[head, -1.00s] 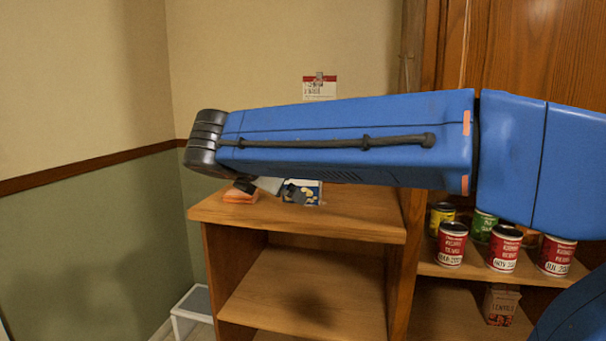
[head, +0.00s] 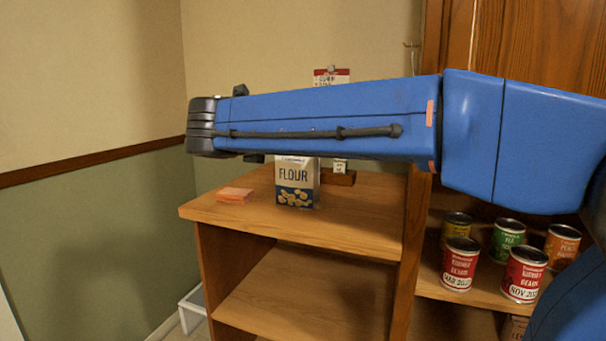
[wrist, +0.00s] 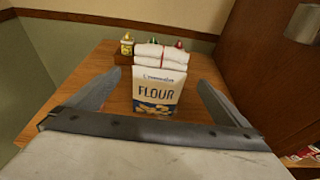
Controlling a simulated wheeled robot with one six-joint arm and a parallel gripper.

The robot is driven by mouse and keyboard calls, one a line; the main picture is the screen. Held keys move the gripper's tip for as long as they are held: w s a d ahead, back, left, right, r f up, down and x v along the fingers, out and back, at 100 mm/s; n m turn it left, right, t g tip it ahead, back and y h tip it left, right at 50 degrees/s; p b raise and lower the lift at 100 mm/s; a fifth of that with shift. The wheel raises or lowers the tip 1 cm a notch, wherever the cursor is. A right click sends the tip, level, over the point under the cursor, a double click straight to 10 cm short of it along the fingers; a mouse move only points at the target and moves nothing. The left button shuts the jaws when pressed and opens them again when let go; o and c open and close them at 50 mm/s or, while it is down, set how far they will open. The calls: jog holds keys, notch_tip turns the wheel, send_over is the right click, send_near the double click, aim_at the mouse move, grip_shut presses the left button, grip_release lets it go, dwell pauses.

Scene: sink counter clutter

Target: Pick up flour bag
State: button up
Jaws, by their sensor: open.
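The flour bag (head: 296,184) stands upright on the wooden counter top in the head view, its upper part hidden behind my blue arm. In the wrist view the flour bag (wrist: 158,90) stands ahead, between and beyond my two fingers, with its label facing me. My gripper (wrist: 152,98) is open and empty, one finger to each side of the bag with gaps showing on both sides. In the head view the fingers are mostly hidden behind my arm.
An orange pad (head: 235,195) lies left of the bag. Behind the bag are folded white cloths (wrist: 160,54) and a wooden holder with bottles (wrist: 126,46). Several cans (head: 460,262) stand on a shelf at right. A wooden cabinet wall (wrist: 262,65) rises at right.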

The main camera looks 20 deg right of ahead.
jog(key=x, duration=1.5)
jog(key=shift+f, duration=0.15)
jog(key=shift+d, duration=0.1)
jog(key=c, duration=1.8)
